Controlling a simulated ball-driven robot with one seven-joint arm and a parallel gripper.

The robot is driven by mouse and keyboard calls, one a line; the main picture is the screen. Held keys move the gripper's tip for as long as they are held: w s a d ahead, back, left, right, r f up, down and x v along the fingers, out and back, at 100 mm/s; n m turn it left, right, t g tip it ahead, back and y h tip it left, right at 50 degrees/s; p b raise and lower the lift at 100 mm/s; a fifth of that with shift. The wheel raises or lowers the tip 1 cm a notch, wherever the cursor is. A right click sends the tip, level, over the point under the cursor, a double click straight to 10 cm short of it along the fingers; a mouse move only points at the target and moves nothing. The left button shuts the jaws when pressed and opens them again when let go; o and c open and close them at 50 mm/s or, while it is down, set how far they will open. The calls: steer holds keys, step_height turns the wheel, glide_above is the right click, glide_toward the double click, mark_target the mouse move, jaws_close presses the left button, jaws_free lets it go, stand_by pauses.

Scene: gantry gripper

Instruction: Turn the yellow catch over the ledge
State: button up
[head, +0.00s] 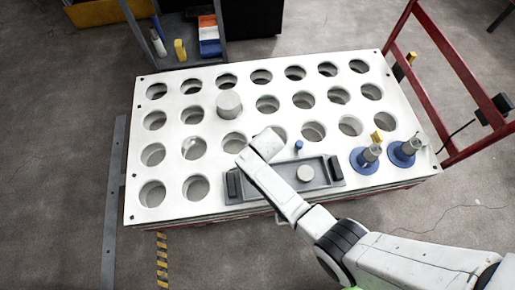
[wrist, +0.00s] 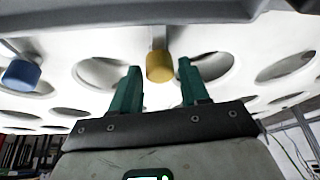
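In the wrist view, the yellow catch (wrist: 160,66) is a short yellow knob on a grey stem, beside the grey ledge (wrist: 150,13) across the top. My gripper (wrist: 159,74) is open, its two green fingers on either side of the catch. A narrow gap shows on each side, so I see no grip. A similar blue catch (wrist: 20,74) is to the left. In the head view, the blue catch (head: 298,146) stands by the dark grey tray (head: 326,182). My wrist hides the fingers, and the yellow catch between them cannot be seen there.
The white board (head: 210,85) has rows of round holes. A grey cylinder (head: 229,103) stands on it, and a pale disc (head: 305,174) lies in the tray. Two blue-based fixtures (head: 364,160) stand at the right, near a small yellow piece (head: 377,136). A red frame (head: 447,60) borders the right side.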

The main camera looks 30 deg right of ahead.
steer(key=shift+o, duration=1.1)
steer(key=shift+r, duration=0.1)
steer(key=p+v, duration=0.3)
steer(key=v, duration=0.7)
steer(key=shift+r+p, duration=0.3)
steer(key=shift+p, duration=0.05)
steer(key=shift+s, duration=0.1)
steer(key=s+d+r+g+p, duration=0.1)
steer(key=s+d+r, duration=0.3)
steer(key=s+r, duration=0.5)
steer(key=s+d+r+n+g+p, duration=0.1)
steer(key=s+d+r+p, duration=0.3)
steer(key=s, duration=1.2)
step_height(320, 180, up, 5)
steer(key=shift+d+f+g, duration=0.15)
steer(key=shift+d+g, duration=0.05)
steer(key=shift+g, duration=0.6)
